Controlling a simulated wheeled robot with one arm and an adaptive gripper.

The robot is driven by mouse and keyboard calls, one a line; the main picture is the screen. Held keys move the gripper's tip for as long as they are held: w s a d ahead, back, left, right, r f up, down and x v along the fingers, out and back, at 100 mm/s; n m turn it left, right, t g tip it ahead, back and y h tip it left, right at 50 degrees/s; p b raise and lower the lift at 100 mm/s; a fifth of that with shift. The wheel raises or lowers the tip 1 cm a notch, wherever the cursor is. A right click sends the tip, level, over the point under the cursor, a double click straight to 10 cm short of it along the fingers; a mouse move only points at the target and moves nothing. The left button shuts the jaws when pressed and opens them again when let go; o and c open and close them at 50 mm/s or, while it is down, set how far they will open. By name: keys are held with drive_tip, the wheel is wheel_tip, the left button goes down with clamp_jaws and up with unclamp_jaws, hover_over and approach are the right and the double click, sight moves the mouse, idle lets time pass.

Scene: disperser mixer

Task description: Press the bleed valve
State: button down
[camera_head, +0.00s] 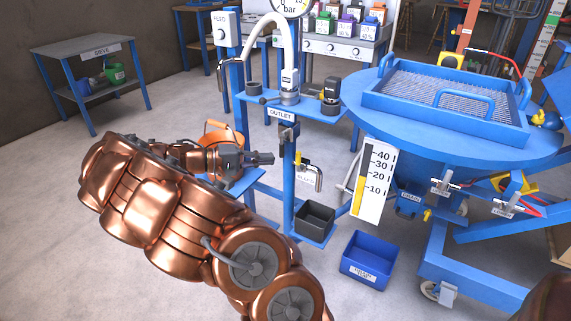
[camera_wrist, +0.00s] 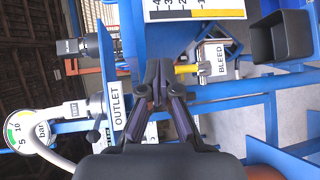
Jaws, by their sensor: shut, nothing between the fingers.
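The bleed valve (camera_head: 300,162) has a yellow part and a silver spout bent downward, with a BLEED label beside it. It is mounted on the blue stand's post, below the OUTLET sign. In the wrist view the bleed valve (camera_wrist: 187,69) lies just right of my fingertips, with its BLEED label further right. My gripper (camera_head: 272,158) is left of the post in the head view, pointing right, apart from the valve in the picture. In the wrist view my gripper (camera_wrist: 158,68) has its fingers together with nothing between them. Whether the fingertips touch anything there is unclear.
A black bin (camera_head: 315,217) sits on the stand's low shelf below the spout. A blue bin (camera_head: 367,260) is on the floor. An orange bucket (camera_head: 222,137) stands behind my gripper. A level scale (camera_head: 374,180) and the blue sieve table (camera_head: 490,150) are to the right.

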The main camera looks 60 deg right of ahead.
sight(298, 162)
drive_tip(key=w+d+f+n+h+b, duration=0.1)
drive_tip(key=w+d+f+h, duration=0.2)
drive_tip(key=w+f, duration=0.3)
drive_tip(key=shift+w+f+t, duration=0.2)
drive_tip(key=shift+f+t, duration=0.2)
drive_tip(key=shift+f, duration=0.15)
drive_tip(key=b+x, duration=0.2)
drive_tip(key=x, duration=0.8)
